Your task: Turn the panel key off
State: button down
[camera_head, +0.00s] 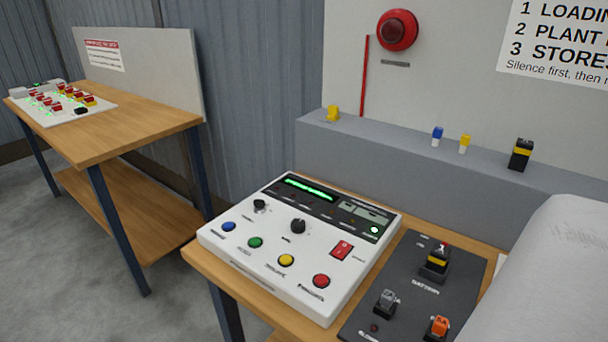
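The white control panel (222,243) sits on a wooden table in the middle of the view, with a lit green display (311,189) and a small lit round lamp (374,230) on its dark upper strip. A small dark switch (260,206) at its left looks like the key switch; its turn position is too small to tell. A larger black knob (298,226) stands right of it. A red rocker switch (341,249) is at the right. Blue (229,226), green (255,242), yellow (286,260) and red (321,281) buttons line the front. My gripper is out of view.
A dark board (408,310) with battery-like blocks lies right of the panel. A pale rounded part of my arm fills the lower right. A grey ledge (400,142) with small items runs behind. Another wooden table (130,135) with a switch board stands left.

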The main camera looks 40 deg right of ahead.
aim_at(260, 204)
jog(key=z, duration=1.1)
jog(key=k+l, duration=0.05)
